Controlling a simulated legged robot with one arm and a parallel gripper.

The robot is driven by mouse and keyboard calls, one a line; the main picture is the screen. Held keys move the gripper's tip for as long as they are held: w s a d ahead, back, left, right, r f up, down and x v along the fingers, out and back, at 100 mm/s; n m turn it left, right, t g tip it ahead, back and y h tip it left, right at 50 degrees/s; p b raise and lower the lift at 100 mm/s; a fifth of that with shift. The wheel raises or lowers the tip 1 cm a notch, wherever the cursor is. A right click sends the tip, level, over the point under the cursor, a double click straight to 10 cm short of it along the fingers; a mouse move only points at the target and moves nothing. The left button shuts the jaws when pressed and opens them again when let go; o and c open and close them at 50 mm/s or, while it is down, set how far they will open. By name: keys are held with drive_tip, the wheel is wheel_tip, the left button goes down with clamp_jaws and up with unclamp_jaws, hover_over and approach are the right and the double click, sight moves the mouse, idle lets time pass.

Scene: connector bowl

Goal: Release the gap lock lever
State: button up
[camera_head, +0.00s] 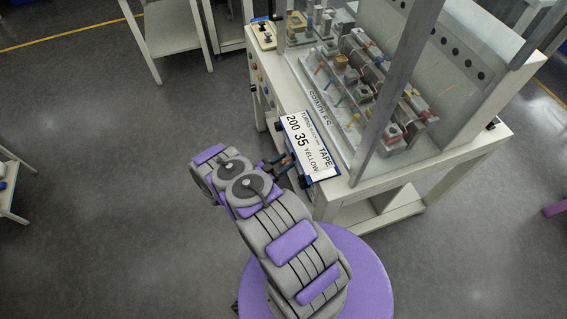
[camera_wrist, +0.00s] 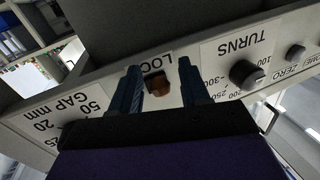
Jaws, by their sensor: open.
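The lock lever (camera_wrist: 159,86) shows as a small brown-orange knob in a dark slot on the machine's pale front panel, under a partly covered label reading "LOC". My gripper (camera_wrist: 158,72) is open in the wrist view, with one dark finger on each side of the lever. Gaps show between the fingers and the lever, and I cannot tell how deep the fingers reach around it. In the head view my gripper (camera_head: 280,162) is at the front side of the machine bench (camera_head: 345,190), beside the sign, and the lever is too hidden to make out.
A "GAP mm" scale (camera_wrist: 62,115) lies left of the lever, and a "TURNS" dial (camera_wrist: 246,74) and smaller "ZERO" knob (camera_wrist: 295,53) lie right. A white sign (camera_head: 308,145) reads "TAPE YELLOW". A clear guard (camera_head: 400,80) stands on the bench. The floor at left is mostly open.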

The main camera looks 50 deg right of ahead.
drive_tip(key=shift+c, duration=0.4)
clamp_jaws()
